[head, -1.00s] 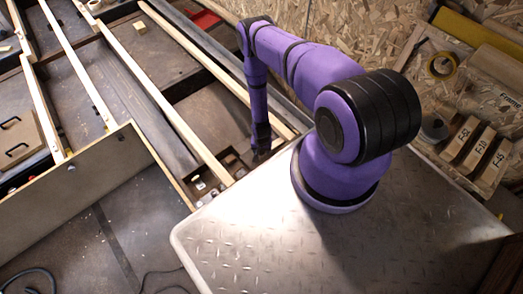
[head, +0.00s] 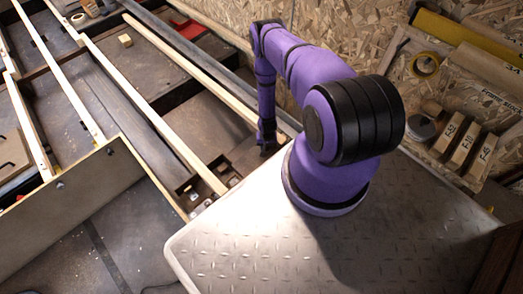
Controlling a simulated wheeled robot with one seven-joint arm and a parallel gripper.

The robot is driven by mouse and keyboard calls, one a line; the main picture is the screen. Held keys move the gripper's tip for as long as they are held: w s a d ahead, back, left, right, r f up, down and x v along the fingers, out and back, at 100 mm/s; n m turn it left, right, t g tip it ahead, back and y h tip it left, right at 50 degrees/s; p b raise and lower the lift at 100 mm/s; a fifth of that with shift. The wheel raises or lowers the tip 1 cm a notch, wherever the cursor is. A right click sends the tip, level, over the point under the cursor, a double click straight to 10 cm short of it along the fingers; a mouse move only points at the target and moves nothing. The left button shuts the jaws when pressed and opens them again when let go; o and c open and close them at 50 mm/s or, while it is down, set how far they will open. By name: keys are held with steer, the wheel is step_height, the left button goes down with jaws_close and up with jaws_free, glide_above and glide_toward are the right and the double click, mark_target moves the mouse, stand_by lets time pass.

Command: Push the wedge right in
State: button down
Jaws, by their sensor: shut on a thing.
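My gripper (head: 267,149) is the small dark end of my purple arm in the head view. It points down into the wooden frame, just beyond the edge of the metal plate. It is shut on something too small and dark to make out. I cannot pick out the wedge with certainty or tell how deep it sits. A dark brown block (head: 243,158) lies just left of the gripper; I cannot tell whether they touch.
Pale wooden battens (head: 190,75) run across the frame on the left. A small wood block (head: 125,40) lies between them. An upright panel (head: 75,195) stands at lower left. Labelled blocks (head: 465,146) and a yellow tape roll (head: 425,65) lie at right. A chipboard wall (head: 350,35) bounds the back.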

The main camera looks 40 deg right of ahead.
steer(key=shift+d, duration=0.15)
steer(key=c, duration=0.7)
jaws_free()
steer(key=shift+c, duration=0.2)
step_height(320, 180, up, 11)
steer(key=shift+f, duration=0.1)
